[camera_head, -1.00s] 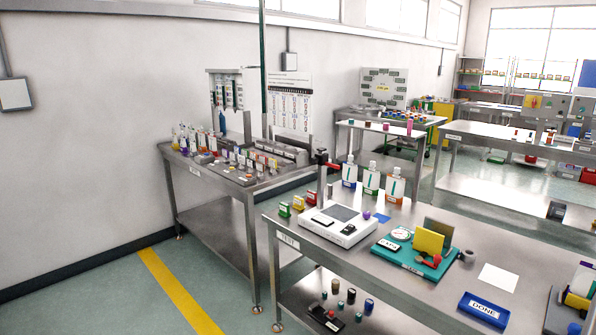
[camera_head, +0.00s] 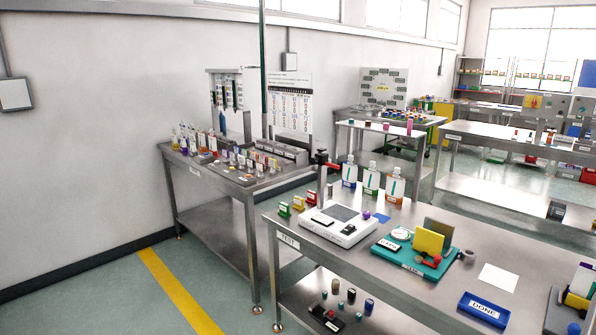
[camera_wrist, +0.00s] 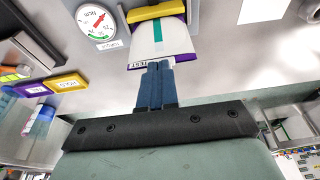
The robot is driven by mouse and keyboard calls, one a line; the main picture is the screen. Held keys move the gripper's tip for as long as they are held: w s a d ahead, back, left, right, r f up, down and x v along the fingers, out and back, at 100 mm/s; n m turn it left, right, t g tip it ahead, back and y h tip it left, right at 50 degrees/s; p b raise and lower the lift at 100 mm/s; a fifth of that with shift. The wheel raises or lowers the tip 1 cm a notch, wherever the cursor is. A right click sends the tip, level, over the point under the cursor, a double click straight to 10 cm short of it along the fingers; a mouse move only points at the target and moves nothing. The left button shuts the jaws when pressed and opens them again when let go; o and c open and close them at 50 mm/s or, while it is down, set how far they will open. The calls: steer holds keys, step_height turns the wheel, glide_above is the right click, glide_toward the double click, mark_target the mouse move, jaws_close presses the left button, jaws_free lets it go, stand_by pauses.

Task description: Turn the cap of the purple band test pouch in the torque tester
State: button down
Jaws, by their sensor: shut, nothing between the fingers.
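In the wrist view, the test pouch (camera_wrist: 172,42) is white with a teal stripe, purple edging and a TEST label. A yellow clamp piece (camera_wrist: 157,11) lies across its upper end in the picture. The torque tester's round dial (camera_wrist: 96,21), with a red needle, is to the left of the pouch. My gripper (camera_wrist: 158,68) is shut and empty, its blue-grey fingers together. The fingertips overlap the pouch's lower edge in the picture; I cannot tell whether they touch it. I cannot make out the pouch's cap. My gripper does not clearly show in the head view.
In the head view, a blue DONE tray (camera_head: 483,310) and a white sheet (camera_head: 498,278) lie on the near steel table. A white device (camera_head: 338,227) and a teal board (camera_head: 412,260) stand to their left. Three pouches stand behind, one with a green band (camera_head: 371,181).

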step_height(320, 180, up, 6)
steer(key=shift+f, duration=0.1)
stand_by(0.4)
step_height(320, 180, down, 6)
steer(key=shift+s, duration=0.25)
stand_by(0.9)
steer(key=shift+w+d, duration=0.4)
steer(key=shift+w, duration=0.05)
stand_by(1.2)
steer(key=shift+w+a, duration=0.1)
stand_by(0.6)
steer(key=shift+a, duration=0.1)
